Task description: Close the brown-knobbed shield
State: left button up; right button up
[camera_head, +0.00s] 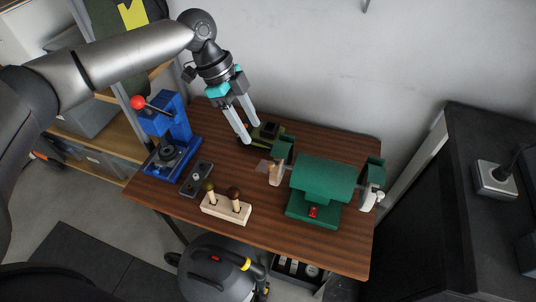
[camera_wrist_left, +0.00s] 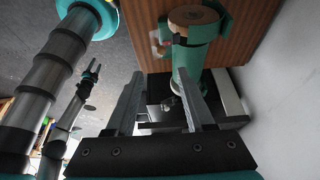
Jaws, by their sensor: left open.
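The green bench grinder (camera_head: 322,180) stands at the right of the workbench; its green body also shows in the left wrist view (camera_wrist_left: 187,68). A clear shield (camera_head: 263,166) stands out at its left wheel, beside a tan part (camera_head: 275,173). I cannot make out a brown knob on it for sure. At the right wheel there is a pale part (camera_head: 370,200). My left gripper (camera_head: 252,133) is open and empty, pointing down behind and left of the grinder, apart from the shield. My right gripper (camera_wrist_left: 92,70) is small in the left wrist view; its finger state is unclear.
A dark green device (camera_head: 266,133) sits under my left gripper. A blue press (camera_head: 172,135) with a red knob, a grey switch box (camera_head: 196,178) and a wooden block (camera_head: 226,208) with brown-handled tools stand left. The wall is close behind the workbench (camera_head: 290,238).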

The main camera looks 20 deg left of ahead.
aim_at(270, 163)
pick_arm(q)
jog(key=x, duration=1.1)
jog(key=shift+w+f, duration=0.1)
jog(key=shift+w, duration=0.05)
grip_shut()
